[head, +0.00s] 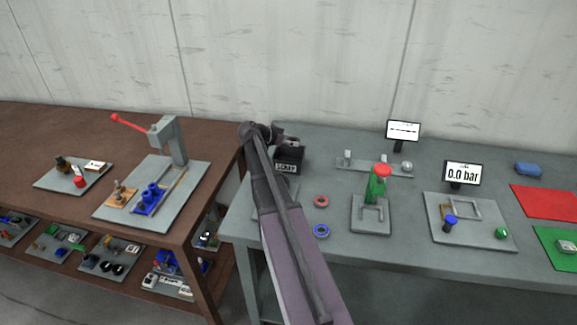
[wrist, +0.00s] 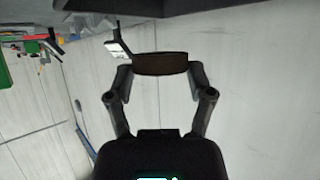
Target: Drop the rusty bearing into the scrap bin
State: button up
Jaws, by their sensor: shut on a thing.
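The scrap bin (head: 289,167) is a small black box with a white SCRAP label, standing at the left end of the grey table. My gripper (wrist: 159,68) is shut on the rusty bearing (wrist: 160,63), a brown ring held between the two fingertips in the wrist view. In the head view my arm reaches over the table's left end, and its end is beside and above the bin. The bearing cannot be made out in the head view. A dark edge fills the top of the wrist view; I cannot tell whether it is the bin.
A green screw jack (head: 378,187) stands on a plate right of my arm. A red ring (head: 321,201) and a blue ring (head: 321,231) lie nearby. Two display screens stand farther back. A brown bench (head: 60,130) with a red-handled press is on the left.

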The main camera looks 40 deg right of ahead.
jog(key=shift+f+b, duration=1.4)
jog(key=shift+f, duration=0.3)
jog(key=o, duration=1.2)
jog(key=shift+c, duration=0.2)
